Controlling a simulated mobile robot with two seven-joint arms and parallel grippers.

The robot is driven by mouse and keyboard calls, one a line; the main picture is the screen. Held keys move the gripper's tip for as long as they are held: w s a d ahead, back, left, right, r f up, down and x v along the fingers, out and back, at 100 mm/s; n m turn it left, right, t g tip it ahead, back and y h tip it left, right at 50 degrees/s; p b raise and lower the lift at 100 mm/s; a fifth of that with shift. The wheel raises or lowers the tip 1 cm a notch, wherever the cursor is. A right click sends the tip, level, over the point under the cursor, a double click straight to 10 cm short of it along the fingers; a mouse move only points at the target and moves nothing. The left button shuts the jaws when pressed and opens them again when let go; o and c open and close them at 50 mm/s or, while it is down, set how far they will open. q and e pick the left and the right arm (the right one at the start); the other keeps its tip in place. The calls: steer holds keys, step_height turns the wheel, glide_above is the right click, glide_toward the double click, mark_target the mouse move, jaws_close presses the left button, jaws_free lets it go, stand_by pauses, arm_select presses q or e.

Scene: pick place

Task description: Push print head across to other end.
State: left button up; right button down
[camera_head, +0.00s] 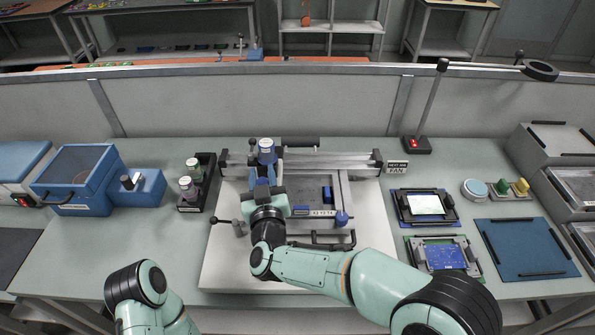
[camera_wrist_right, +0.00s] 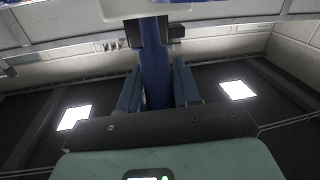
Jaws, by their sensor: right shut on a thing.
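The print head (camera_head: 267,146) is a blue piece with a whitish label. It sits toward the left end of a grey crossbar (camera_head: 330,162) on the printer. My right gripper (camera_head: 263,182) is just in front of it, with its blue fingers reaching up to it. In the right wrist view the fingers (camera_wrist_right: 158,85) stand on both sides of a blue upright part (camera_wrist_right: 155,62), shut on it. My wrist hides part of the printer's left side. Of my left arm only some links show at the bottom left; its gripper is out of view.
The printer base (camera_head: 370,225) carries a frame with a blue knob (camera_head: 341,217). Left are a black rack (camera_head: 205,170) with jars and a blue box (camera_head: 80,180). The crossbar's right half looks clear.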

steer(key=a+p, duration=0.2)
steer(key=a, duration=0.7)
steer(key=shift+s, duration=0.2)
steer(key=shift+r, duration=0.1)
steer(key=c, duration=0.9)
jaws_free()
steer(key=shift+a, duration=0.15)
steer(key=s+d, duration=0.1)
steer(key=s, duration=0.3)
steer(key=s+d+b, duration=0.1)
steer(key=s, duration=0.3)
steer(key=s+b, duration=0.1)
steer(key=s, duration=0.4)
steer(key=shift+d, duration=0.4)
